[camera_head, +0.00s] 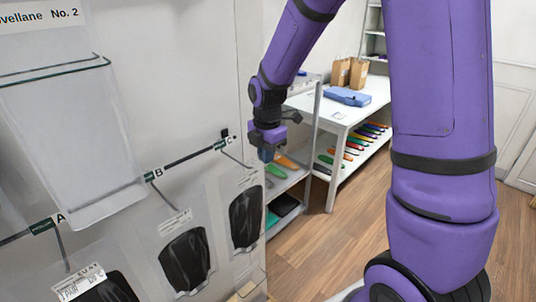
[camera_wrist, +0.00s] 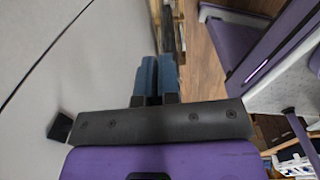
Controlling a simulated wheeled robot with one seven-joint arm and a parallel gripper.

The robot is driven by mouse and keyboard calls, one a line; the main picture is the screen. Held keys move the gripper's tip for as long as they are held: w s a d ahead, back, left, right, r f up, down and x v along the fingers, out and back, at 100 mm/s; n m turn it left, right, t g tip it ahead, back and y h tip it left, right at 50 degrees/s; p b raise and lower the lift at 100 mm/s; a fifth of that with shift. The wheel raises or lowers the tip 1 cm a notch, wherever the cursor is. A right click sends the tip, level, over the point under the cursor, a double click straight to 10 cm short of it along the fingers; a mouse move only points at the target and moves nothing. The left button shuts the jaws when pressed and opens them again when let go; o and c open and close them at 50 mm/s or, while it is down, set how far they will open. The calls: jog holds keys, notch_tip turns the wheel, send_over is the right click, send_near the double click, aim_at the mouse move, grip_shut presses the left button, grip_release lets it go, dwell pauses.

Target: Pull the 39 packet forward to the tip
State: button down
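Several clear packets with black insoles hang from hooks on the wall rail. One packet (camera_head: 190,255) hangs under label B, one (camera_head: 245,215) under label C, and one (camera_head: 105,288) under label A is cut off by the bottom edge. The sizes on their tags are too small to read surely, so I cannot tell which is 39. My gripper (camera_head: 266,155) is just right of the C hook (camera_head: 235,158), apart from the packets in this view. In the wrist view its two blue fingers (camera_wrist: 157,82) lie close together, with no packet visible between them.
A clear empty holder (camera_head: 75,140) is on the wall at the left. The rail (camera_head: 190,157) carries labels A, B and C. Behind, a white table (camera_head: 370,105) bears paper bags (camera_head: 350,72) and a blue case (camera_head: 347,97). Wooden floor (camera_head: 320,250) is free at the right.

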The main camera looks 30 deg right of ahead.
jog(key=c, duration=1.3)
grip_release()
jog(key=shift+o, duration=0.2)
notch_tip(320, 180, up, 11)
jog(key=shift+s+f, duration=0.1)
